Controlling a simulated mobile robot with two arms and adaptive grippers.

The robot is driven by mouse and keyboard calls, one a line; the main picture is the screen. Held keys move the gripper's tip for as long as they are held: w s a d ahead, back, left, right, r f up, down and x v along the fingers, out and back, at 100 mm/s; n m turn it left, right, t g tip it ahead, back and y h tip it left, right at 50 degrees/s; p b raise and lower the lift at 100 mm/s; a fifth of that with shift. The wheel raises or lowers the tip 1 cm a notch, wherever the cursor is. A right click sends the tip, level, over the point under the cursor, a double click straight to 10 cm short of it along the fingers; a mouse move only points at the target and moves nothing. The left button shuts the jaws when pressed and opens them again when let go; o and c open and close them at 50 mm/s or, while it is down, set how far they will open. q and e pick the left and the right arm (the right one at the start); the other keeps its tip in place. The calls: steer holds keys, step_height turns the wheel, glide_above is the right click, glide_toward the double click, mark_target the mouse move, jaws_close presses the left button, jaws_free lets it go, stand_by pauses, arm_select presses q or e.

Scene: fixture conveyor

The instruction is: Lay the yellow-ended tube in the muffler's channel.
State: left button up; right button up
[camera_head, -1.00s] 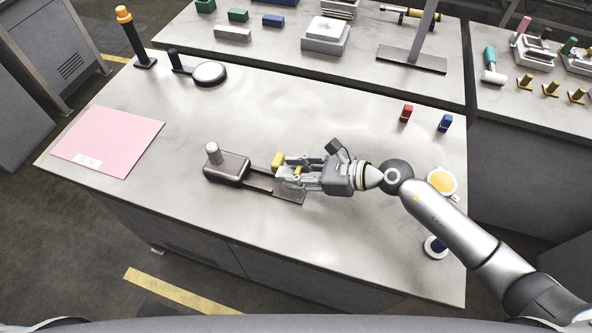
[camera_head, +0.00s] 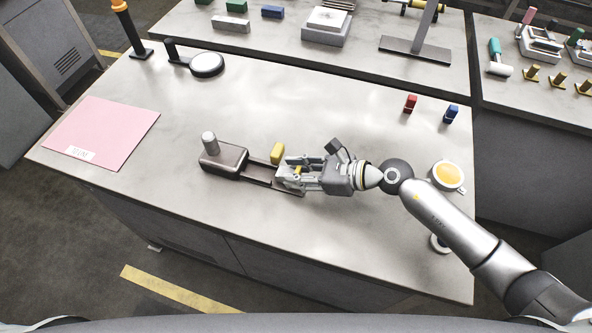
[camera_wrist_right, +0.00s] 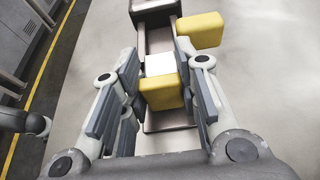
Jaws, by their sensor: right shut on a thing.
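The muffler (camera_head: 224,158) is a brown block with a grey knob on the table. Its channel (camera_head: 258,170) runs right from it, under my right gripper (camera_head: 283,173); the channel also shows in the right wrist view (camera_wrist_right: 159,40). The fingers (camera_wrist_right: 160,88) are shut on the yellow-ended tube (camera_wrist_right: 160,93), which shows a yellow body and a white face in line with the channel. I cannot tell whether the tube touches the channel floor. A separate yellow block (camera_head: 277,153) sits beside the channel on its far side. My left gripper is not in view.
A pink sheet (camera_head: 105,125) lies at the left. A round-topped device (camera_head: 207,65) stands behind. A red piece (camera_head: 411,103), a blue piece (camera_head: 451,113) and a cup with a yellow top (camera_head: 447,175) are to the right. The table's middle back is clear.

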steer(key=shift+f+b, duration=0.4)
steer(key=shift+w+a, duration=0.3)
steer(key=shift+a, duration=0.6)
stand_by(1.0)
steer(key=o, duration=1.1)
steer(key=v, duration=1.2)
